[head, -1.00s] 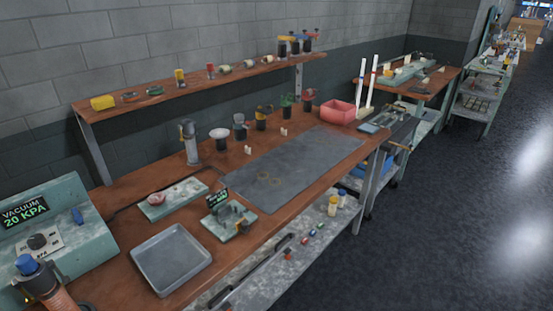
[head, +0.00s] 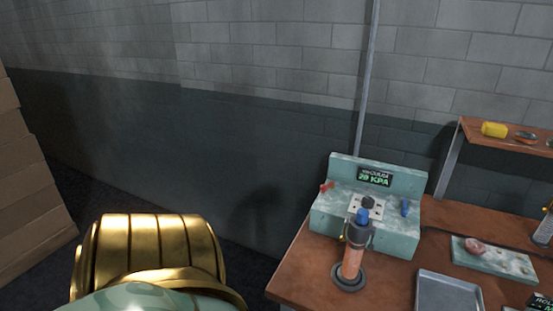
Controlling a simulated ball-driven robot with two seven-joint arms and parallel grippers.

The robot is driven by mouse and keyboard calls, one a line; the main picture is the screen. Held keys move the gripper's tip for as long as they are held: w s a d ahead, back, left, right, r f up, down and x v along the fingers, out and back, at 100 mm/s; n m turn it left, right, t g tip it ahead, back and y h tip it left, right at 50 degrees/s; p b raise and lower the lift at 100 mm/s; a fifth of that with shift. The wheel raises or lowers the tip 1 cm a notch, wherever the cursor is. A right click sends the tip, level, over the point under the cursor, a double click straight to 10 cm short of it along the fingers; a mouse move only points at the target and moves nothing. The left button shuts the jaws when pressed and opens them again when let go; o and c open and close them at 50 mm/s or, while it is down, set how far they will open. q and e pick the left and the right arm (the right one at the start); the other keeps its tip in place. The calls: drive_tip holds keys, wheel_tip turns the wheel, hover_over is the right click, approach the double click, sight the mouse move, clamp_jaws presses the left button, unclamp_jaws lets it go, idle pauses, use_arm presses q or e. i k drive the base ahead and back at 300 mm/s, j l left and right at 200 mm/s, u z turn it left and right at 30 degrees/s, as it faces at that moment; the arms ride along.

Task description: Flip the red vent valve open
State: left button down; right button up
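The red vent valve (head: 327,186) is a small red lever at the left end of the pale green vacuum console (head: 392,232). It is too small to tell its exact position. The console's display (head: 375,177) seems to read vacuum 20 KPA. A blue lever (head: 405,207) is on the console's right, and a dark knob (head: 368,201) lies between them. A gold and pale green part of my own body fills the lower left. Neither gripper shows in the head view.
An orange cylinder with a blue cap (head: 351,262) stands in front of the console on the brown bench (head: 300,268). A grey tray (head: 447,293) lies to its right. A shelf (head: 505,138) is at the right. Stacked cardboard (head: 30,190) stands far left.

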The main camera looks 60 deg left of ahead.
sight(324, 188)
drive_tip(key=u, duration=1.7)
drive_tip(key=i+j+z, duration=0.1)
drive_tip(key=j, duration=0.35)
drive_tip(key=i+j, duration=0.3)
drive_tip(key=j, duration=0.15)
drive_tip(key=i+j+z, duration=0.15)
drive_tip(key=j, duration=0.3)
drive_tip(key=i+j, duration=0.2)
drive_tip(key=j, duration=0.3)
drive_tip(key=i+j+z, duration=0.15)
drive_tip(key=j, duration=0.3)
drive_tip(key=i+j, duration=0.15)
drive_tip(key=j, duration=0.35)
drive_tip(key=i+j+z, duration=0.15)
drive_tip(key=j, duration=0.35)
drive_tip(key=i+j+z, duration=0.1)
drive_tip(key=j, duration=0.4)
